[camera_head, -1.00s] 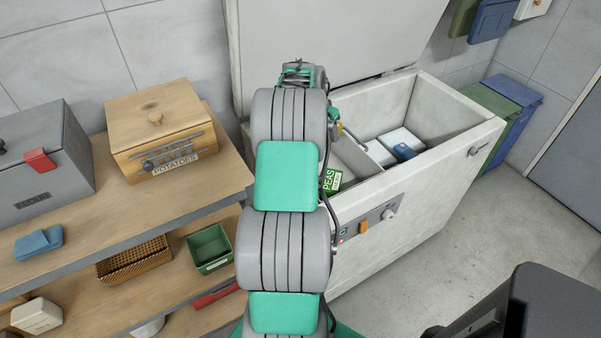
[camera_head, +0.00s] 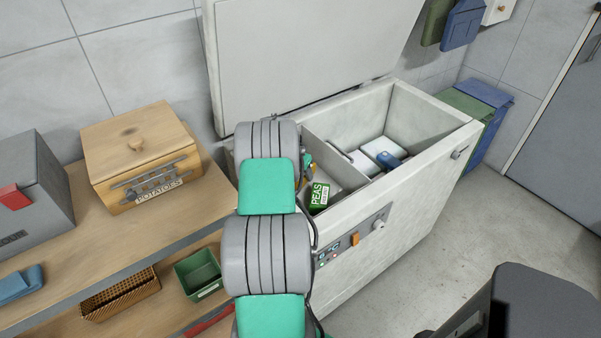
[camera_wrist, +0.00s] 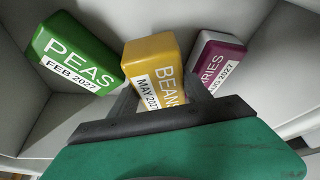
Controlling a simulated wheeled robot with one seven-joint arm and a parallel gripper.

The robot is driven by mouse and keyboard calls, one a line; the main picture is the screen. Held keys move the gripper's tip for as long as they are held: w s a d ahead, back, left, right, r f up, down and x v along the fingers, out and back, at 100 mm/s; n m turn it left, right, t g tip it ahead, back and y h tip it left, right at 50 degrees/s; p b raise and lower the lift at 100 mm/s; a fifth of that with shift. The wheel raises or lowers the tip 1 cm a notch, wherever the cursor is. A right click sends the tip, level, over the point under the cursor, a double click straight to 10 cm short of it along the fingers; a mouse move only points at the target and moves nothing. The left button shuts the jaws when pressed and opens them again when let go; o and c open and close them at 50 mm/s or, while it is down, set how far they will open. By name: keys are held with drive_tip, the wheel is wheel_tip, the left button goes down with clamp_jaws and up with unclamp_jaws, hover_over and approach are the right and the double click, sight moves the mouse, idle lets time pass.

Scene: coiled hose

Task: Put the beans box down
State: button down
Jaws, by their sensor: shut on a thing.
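The yellow beans box (camera_wrist: 152,62) stands between the fingers of my gripper (camera_wrist: 163,98) in the wrist view, and the gripper is shut on it. Its label reads MAY 2027. The green peas box (camera_wrist: 75,52) is to its left and the purple-and-white berries box (camera_wrist: 218,58) to its right, with gaps between.
The freezer's lid (camera_head: 310,60) is up. A divider (camera_head: 335,152) separates the compartments; the right one holds white boxes and a blue item (camera_head: 388,160). A shelf (camera_head: 190,215) with a wooden potatoes box (camera_head: 140,155) stands at the left.

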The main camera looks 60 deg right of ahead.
drive_tip(key=shift+f+b, duration=0.65)
drive_tip(key=c, duration=0.8)
unclamp_jaws()
drive_tip(key=shift+o, duration=0.2)
drive_tip(key=shift+r, duration=0.15)
drive_tip(key=p+v, duration=0.1)
drive_tip(key=v, duration=1.1)
drive_tip(key=shift+r, duration=0.5)
